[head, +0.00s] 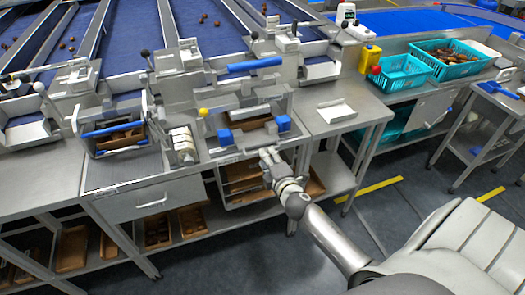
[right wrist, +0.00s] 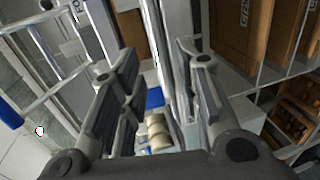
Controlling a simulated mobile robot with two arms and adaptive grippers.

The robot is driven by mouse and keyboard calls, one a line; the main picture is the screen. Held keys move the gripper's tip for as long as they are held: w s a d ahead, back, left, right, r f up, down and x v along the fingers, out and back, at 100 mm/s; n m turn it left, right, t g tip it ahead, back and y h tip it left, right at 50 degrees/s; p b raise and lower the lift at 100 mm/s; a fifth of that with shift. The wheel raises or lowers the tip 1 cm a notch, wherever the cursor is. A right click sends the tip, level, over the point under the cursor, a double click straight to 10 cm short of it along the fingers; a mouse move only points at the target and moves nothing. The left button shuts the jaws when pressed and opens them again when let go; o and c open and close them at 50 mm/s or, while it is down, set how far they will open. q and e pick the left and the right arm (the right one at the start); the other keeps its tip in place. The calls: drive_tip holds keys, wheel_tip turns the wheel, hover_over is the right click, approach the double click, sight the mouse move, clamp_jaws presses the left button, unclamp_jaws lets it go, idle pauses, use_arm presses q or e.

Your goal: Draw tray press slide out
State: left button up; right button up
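The tray press stands on the steel bench, with a metal frame (head: 222,155), a blue handle bar (head: 255,64), a yellow knob (head: 203,112) and blue blocks (head: 225,137) at its front. A brown tray (head: 252,122) lies partly hidden inside it. My right gripper (head: 267,157) is at the press's front edge, just below the blue blocks. In the right wrist view my right gripper's dark fingers (right wrist: 160,70) are apart, with a metal edge (right wrist: 178,60) showing between them. Whether they touch it I cannot tell. My left gripper is not in view.
A similar press with a blue bar (head: 112,128) stands to the left, with cream rollers (head: 183,145) between. A white scoop-like tray (head: 336,111) lies on the bench at right. Brown trays (head: 240,178) sit on the shelf below. Teal crates (head: 402,75) stand farther right.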

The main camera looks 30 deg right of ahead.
drive_tip(key=shift+x, duration=2.45)
drive_tip(key=shift+f, duration=0.1)
clamp_jaws()
